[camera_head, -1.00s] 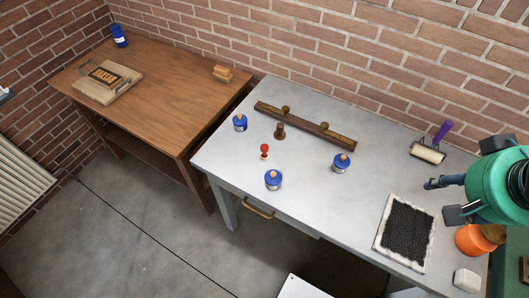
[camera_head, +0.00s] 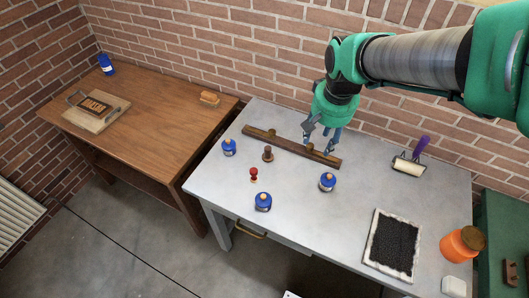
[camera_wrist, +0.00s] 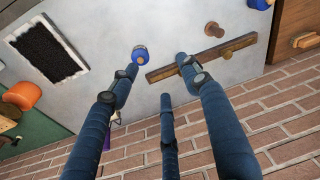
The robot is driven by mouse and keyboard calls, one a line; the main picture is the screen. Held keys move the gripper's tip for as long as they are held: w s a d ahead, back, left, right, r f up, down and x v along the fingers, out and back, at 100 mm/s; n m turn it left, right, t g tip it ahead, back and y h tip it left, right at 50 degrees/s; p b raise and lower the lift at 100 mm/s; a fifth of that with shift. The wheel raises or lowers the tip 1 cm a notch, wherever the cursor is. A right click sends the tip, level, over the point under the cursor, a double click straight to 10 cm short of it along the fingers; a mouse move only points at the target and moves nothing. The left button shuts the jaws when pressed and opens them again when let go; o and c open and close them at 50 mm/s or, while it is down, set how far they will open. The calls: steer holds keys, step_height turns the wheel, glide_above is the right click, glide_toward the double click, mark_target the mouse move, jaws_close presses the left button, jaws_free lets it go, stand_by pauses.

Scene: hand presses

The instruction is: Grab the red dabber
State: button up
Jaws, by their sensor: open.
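The red dabber (camera_head: 253,175) is a small upright piece with a round red top. It stands on the grey table (camera_head: 345,210), left of the middle, between two blue-lidded jars. I cannot make it out in the wrist view. My gripper (camera_head: 318,147) is open and empty, pointing down above the right part of a long wooden bar. It is to the right of the red dabber and farther back, well apart from it.
The wooden bar (camera_head: 290,147) lies at the back. A brown dabber (camera_head: 268,154) and blue-lidded jars (camera_head: 229,147), (camera_head: 263,202), (camera_head: 327,182) surround the red dabber. A roller (camera_head: 408,165), black pad (camera_head: 393,245) and orange jar (camera_head: 456,246) are right. A wall stands behind.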

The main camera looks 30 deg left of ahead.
steer(key=a+f+n+g+p, duration=0.1)
steer(key=a+f, duration=0.3)
steer(key=a, duration=0.2)
steer(key=a+f+p, duration=0.1)
steer(key=a+f, duration=0.2)
steer(key=a, duration=0.3)
steer(key=n+h, duration=0.1)
glide_above(254, 170)
step_height(254, 170, down, 7)
steer(key=shift+d+r+g, duration=0.1)
steer(key=shift+g, duration=0.2)
step_height(254, 170, down, 8)
steer(key=shift+f+b, duration=0.1)
steer(key=shift+b, duration=0.35)
steer(key=shift+f, duration=0.2)
steer(key=shift+f, duration=0.1)
steer(key=shift+a+f+b, duration=0.2)
steer(key=shift+f+b, duration=0.5)
steer(key=shift+f, duration=1.8)
